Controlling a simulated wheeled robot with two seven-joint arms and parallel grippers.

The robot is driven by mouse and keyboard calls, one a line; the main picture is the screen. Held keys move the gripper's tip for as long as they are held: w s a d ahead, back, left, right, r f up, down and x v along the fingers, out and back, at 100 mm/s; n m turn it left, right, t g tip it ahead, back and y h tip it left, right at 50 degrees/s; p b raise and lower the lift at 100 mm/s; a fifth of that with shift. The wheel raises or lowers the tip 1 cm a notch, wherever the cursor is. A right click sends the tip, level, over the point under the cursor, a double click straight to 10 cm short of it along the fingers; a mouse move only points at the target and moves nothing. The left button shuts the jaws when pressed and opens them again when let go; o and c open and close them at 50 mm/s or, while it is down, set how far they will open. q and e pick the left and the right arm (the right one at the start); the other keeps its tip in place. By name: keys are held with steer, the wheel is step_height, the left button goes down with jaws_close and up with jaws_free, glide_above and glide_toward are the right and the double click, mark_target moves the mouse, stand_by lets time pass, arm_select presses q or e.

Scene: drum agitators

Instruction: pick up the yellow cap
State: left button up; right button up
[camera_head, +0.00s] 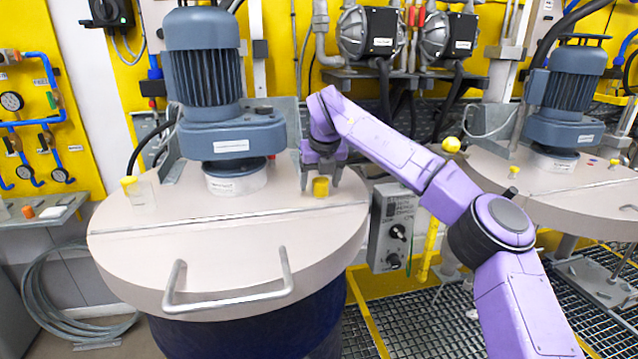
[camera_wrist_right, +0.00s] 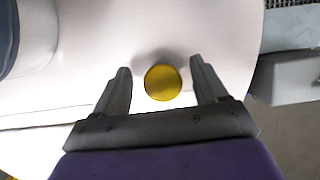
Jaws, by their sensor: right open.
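The yellow cap (camera_head: 321,187) sits on the pale drum lid (camera_head: 240,262), right of the blue-grey motor (camera_head: 215,90). My right gripper (camera_head: 320,181) is lowered over the lid at the cap, with a finger showing on each side of it. In the right wrist view the cap (camera_wrist_right: 163,83) is a round yellow disc between the two open fingertips (camera_wrist_right: 162,72). A gap shows on both sides, so the fingers do not touch it. My left gripper is not in view.
A metal handle (camera_head: 228,300) rises at the lid's front. A grey control box (camera_head: 393,228) is right of the drum. A second lid with a motor (camera_head: 566,100) stands at the right.

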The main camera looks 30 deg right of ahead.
steer(key=shift+d+f, duration=0.1)
steer(key=shift+f, duration=0.1)
steer(key=shift+s+r, duration=0.1)
steer(key=shift+s, duration=0.15)
steer(key=c, duration=1.1)
